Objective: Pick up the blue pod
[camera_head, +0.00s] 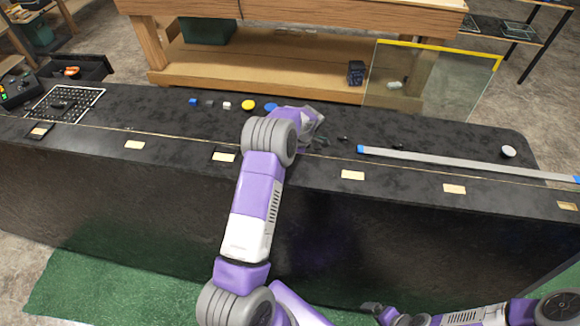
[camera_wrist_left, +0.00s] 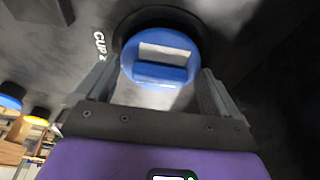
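A round blue pod (camera_wrist_left: 160,72) with a pale grey bar across its top sits in a dark round cup or ring in the left wrist view, beside white lettering that starts "CUP". My left gripper (camera_wrist_left: 158,68) is open, with one finger on each side of the pod. I cannot tell whether the fingers touch it. In the head view my left gripper (camera_head: 312,122) is low over the dark console (camera_head: 430,135), and its own wrist hides this pod. Another blue disc (camera_head: 271,107) lies just left of the gripper. My right gripper (camera_head: 372,307) is low at the bottom, too small to read.
A yellow disc (camera_head: 248,105), a white cube (camera_head: 227,105) and a small blue block (camera_head: 193,101) sit in a row to the left. A long grey strip (camera_head: 450,161) lies on the right. A clear panel (camera_head: 430,80) with a yellow top edge stands behind.

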